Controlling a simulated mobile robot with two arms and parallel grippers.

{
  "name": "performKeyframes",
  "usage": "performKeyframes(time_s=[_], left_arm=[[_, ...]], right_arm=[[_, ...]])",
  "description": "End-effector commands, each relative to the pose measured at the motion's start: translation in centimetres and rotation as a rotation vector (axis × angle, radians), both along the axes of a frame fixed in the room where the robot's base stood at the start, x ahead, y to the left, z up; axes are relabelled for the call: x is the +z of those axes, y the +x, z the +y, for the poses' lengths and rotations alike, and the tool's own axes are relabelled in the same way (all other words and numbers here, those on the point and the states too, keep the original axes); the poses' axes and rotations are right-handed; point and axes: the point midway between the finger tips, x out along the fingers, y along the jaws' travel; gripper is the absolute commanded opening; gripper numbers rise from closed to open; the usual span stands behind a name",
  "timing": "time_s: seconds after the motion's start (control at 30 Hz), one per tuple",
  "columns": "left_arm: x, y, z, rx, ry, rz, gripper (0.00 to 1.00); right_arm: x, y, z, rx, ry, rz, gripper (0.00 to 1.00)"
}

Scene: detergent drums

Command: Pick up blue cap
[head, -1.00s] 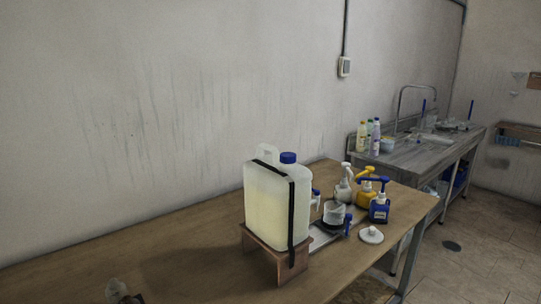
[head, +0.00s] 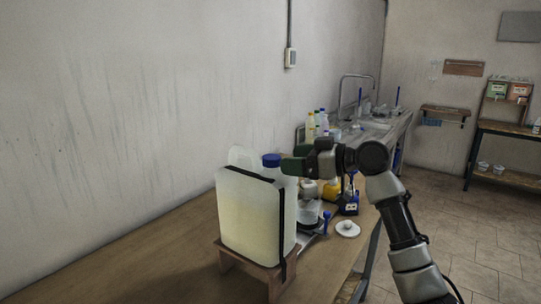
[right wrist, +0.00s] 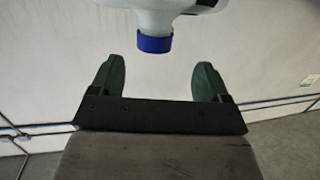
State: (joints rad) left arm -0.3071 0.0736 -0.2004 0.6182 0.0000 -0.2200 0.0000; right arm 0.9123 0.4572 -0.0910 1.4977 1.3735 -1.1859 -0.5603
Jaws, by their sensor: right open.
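The blue cap (head: 271,160) sits on the neck of a large translucent drum (head: 248,215) of pale yellow liquid. The drum stands on a wooden stand with a black strap around it. My right gripper (head: 293,160) is just right of the cap, its green fingers pointing toward it and partly overlapping in this view. In the right wrist view the fingers are open and empty, and the cap (right wrist: 154,44) shows ahead between them, apart from both. My left gripper is not in view.
A white cup, a yellow pump bottle (head: 331,189), a blue bottle (head: 349,203) and a white lid (head: 347,229) stand right of the drum. The wooden table (head: 165,257) is clear at left. A sink counter with bottles is behind.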

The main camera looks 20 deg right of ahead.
Motion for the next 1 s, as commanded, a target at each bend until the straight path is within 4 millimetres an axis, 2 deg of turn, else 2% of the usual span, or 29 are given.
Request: performKeyframes(time_s=[0.1, 0.37, 0.5, 0.77, 0.8, 1.0], left_arm=[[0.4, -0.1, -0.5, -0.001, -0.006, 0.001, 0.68], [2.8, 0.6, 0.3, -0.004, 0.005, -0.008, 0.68], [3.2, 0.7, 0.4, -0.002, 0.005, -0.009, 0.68], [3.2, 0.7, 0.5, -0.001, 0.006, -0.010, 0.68], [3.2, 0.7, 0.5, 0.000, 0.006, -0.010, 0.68], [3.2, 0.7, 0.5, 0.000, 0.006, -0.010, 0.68]], right_arm=[[0.0, 0.6, 0.7, 0.000, 0.000, 0.000, 0.77], [0.1, 3.3, 2.7, 0.001, 0.003, 0.005, 0.77], [-0.5, 4.4, 3.9, 0.000, 0.000, 0.003, 0.77], [-0.8, 4.7, 4.2, -0.002, 0.000, 0.002, 0.77], [-0.8, 4.7, 4.2, -0.002, 0.000, 0.002, 0.76], [-0.8, 4.6, 4.2, -0.002, 0.000, 0.002, 0.45]])
